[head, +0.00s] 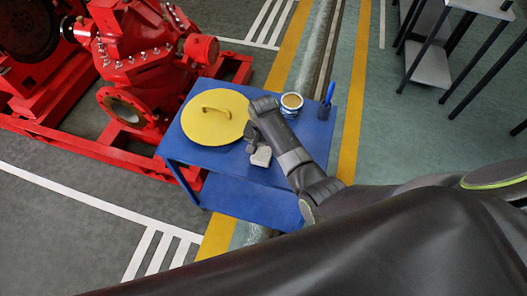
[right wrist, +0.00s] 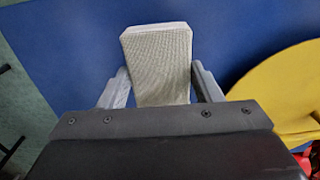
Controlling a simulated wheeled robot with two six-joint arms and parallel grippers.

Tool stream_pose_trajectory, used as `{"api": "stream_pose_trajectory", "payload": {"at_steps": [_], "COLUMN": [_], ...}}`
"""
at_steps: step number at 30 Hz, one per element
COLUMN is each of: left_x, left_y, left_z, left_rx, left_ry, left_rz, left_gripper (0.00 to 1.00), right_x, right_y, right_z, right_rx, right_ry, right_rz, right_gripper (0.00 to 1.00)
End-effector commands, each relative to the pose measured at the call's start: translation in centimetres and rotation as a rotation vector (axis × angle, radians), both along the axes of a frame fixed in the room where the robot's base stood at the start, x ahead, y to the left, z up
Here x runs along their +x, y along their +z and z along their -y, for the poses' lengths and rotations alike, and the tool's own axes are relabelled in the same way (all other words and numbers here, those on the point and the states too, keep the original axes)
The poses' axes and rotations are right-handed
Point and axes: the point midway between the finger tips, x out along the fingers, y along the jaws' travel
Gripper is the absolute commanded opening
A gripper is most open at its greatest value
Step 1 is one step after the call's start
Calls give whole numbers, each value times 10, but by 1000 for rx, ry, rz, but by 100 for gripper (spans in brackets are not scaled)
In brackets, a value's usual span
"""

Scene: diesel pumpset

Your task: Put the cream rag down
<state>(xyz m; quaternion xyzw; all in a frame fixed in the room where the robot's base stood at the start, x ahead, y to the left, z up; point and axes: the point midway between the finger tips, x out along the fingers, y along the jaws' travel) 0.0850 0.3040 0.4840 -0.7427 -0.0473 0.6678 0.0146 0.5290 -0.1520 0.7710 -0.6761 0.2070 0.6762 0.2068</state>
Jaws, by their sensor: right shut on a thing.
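The cream rag (head: 261,156) is a small pale folded pad at the tips of my right gripper (head: 256,146). In the right wrist view the rag (right wrist: 158,60) sits between the two grey fingers of the right gripper (right wrist: 162,88), which are shut on it. The rag is over the front part of the blue table (head: 222,157). I cannot tell whether it touches the tabletop. My left gripper is not in view.
A yellow round lid with a handle (head: 214,117) lies on the table, left of my right gripper. A tin (head: 291,104) and a dark holder with a blue item (head: 326,107) stand at the back right. A red pumpset (head: 140,60) stands left of the table.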

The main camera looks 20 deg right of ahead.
Motion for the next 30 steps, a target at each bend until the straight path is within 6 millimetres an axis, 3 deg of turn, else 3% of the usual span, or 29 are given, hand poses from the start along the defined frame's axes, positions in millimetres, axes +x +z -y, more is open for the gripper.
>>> {"api": "stream_pose_trajectory", "payload": {"at_steps": [3,7,19,20,24,30], "left_x": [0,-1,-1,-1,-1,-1], "left_y": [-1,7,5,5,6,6], "left_z": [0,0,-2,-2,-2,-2], "left_rx": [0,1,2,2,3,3], "left_ry": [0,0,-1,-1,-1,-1], "left_rz": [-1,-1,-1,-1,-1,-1], "left_gripper": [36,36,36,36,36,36], "right_x": [-1,0,0,0,0,0], "right_y": [-18,-23,-29,-29,-29,-29], "right_z": [0,0,0,0,0,0], "right_rx": [-1,1,0,0,0,0], "right_ry": [0,0,0,0,0,0], "right_rz": [-3,-1,0,0,0,0], "right_gripper": [40,40,40,60,78,80]}}
